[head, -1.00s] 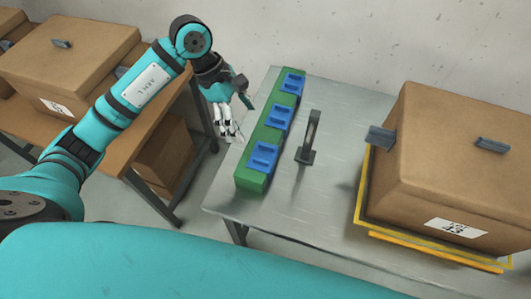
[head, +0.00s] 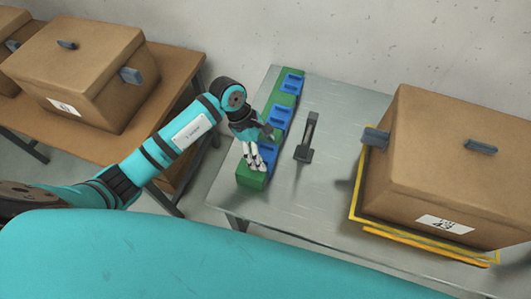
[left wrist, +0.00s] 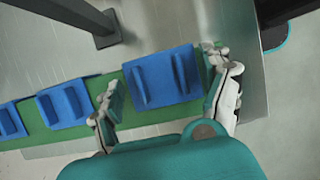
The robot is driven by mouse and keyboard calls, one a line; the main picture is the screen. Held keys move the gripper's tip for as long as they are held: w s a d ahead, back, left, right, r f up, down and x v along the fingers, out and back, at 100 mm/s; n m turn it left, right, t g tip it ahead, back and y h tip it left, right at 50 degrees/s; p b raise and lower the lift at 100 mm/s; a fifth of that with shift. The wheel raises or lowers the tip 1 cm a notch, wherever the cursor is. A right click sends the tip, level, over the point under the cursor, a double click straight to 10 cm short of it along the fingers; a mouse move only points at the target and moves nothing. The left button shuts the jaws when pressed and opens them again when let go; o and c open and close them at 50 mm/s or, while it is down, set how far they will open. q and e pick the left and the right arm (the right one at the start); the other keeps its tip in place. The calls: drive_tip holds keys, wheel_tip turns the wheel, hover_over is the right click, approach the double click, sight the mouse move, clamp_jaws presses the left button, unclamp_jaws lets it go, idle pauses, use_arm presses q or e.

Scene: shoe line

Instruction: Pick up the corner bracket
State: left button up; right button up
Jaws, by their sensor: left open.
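Several blue parts with raised ribs sit in a row on a long green block (head: 252,181). The nearest blue part (head: 268,152) is partly hidden by my left gripper (head: 255,162). In the left wrist view this blue part (left wrist: 161,77) lies between the open fingers of my left gripper (left wrist: 163,82), with visible gaps on both sides. The other blue parts in the head view are the middle one (head: 281,119) and the far one (head: 292,83). No part is labelled as the corner bracket. My right gripper is not in view.
A dark upright stand (head: 309,136) is on the grey metal table (head: 325,185), right of the green block. A brown box (head: 460,170) stands on a yellow-edged base (head: 425,250) at the right. More brown boxes (head: 85,75) are on a wooden table at the left.

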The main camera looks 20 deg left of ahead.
use_arm(q)
drive_tip(key=shift+a, duration=0.1)
drive_tip(key=c, duration=1.3)
